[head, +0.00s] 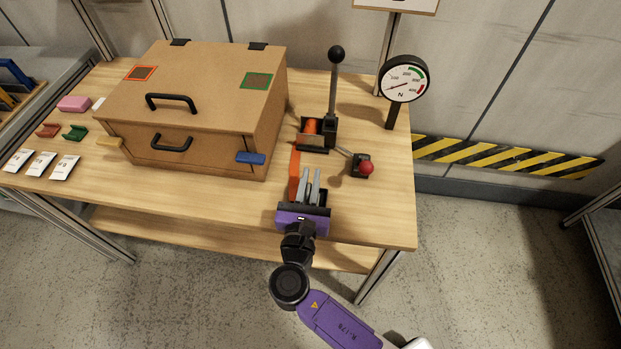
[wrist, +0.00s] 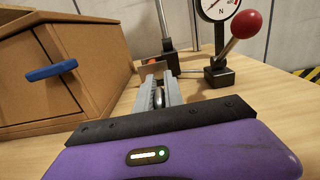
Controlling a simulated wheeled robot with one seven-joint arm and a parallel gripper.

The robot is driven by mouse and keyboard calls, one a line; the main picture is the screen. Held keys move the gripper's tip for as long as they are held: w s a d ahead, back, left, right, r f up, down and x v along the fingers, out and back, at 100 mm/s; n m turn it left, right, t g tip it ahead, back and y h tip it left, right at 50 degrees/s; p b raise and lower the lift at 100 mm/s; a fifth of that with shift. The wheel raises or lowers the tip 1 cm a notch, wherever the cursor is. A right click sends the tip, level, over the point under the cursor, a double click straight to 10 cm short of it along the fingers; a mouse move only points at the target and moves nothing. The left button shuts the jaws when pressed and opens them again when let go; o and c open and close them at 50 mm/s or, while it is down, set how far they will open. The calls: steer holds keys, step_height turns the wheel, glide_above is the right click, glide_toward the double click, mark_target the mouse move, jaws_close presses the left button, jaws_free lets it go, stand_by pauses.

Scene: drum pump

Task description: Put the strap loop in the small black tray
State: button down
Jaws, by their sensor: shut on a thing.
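An orange strap (head: 295,174) runs over the table from the black drum device (head: 316,141) to beside my gripper (head: 312,180). The fingers point away from me toward the device and are shut on the strap loop. In the wrist view, a small grey rounded piece of the loop (wrist: 158,97) shows between my gripper's fingers (wrist: 158,85); the rest is hidden. A dark shape (head: 323,196) beside the fingers at the table's front may be the small black tray, but my gripper covers much of it.
A brown box (head: 215,85) with black handles and a blue tab (head: 251,158) stands left. A tall lever (head: 334,80), a red-knobbed lever (head: 366,167) and a round gauge (head: 402,78) stand behind and right. The table's front right corner (head: 390,225) is clear.

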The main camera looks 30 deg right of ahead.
steer(key=c, duration=1.8)
jaws_free()
steer(key=shift+f, duration=0.15)
steer(key=shift+c, duration=0.2)
steer(key=o, duration=0.4)
steer(key=shift+s+r, duration=0.1)
steer(key=shift+r, duration=0.1)
steer(key=v, duration=1.2)
